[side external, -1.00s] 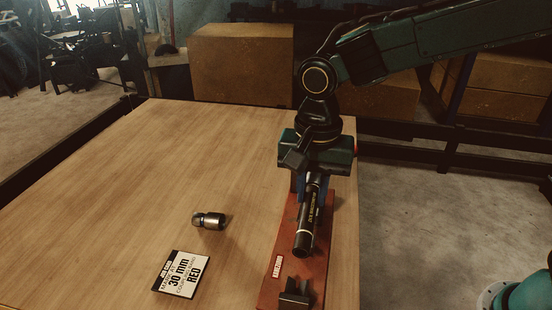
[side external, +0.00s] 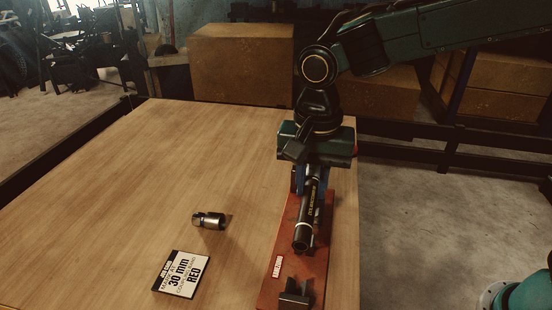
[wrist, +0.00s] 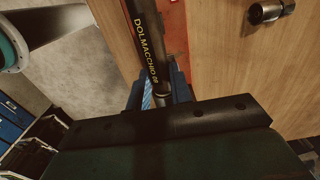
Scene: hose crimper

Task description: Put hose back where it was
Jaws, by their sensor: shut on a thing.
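The black hose (side external: 308,215) with yellow lettering is held over the red base board (side external: 322,230), its open end towards the front. My gripper (side external: 311,185) has blue fingers on either side of the hose's rear part and is shut on it. The wrist view shows the hose (wrist: 148,45) running up from between the blue fingers (wrist: 161,88). A dark V-shaped holder (side external: 295,293) stands at the front of the board, apart from the hose's end and empty. Any holder beneath my gripper is hidden. I cannot tell whether the hose touches the board.
A metal fitting (side external: 209,220) lies on the wooden table (side external: 130,200), left of the board; it also shows in the wrist view (wrist: 270,10). A card reading "30 mm RED" (side external: 182,273) lies in front of it. The table's left side is clear. Cardboard boxes (side external: 242,65) stand behind.

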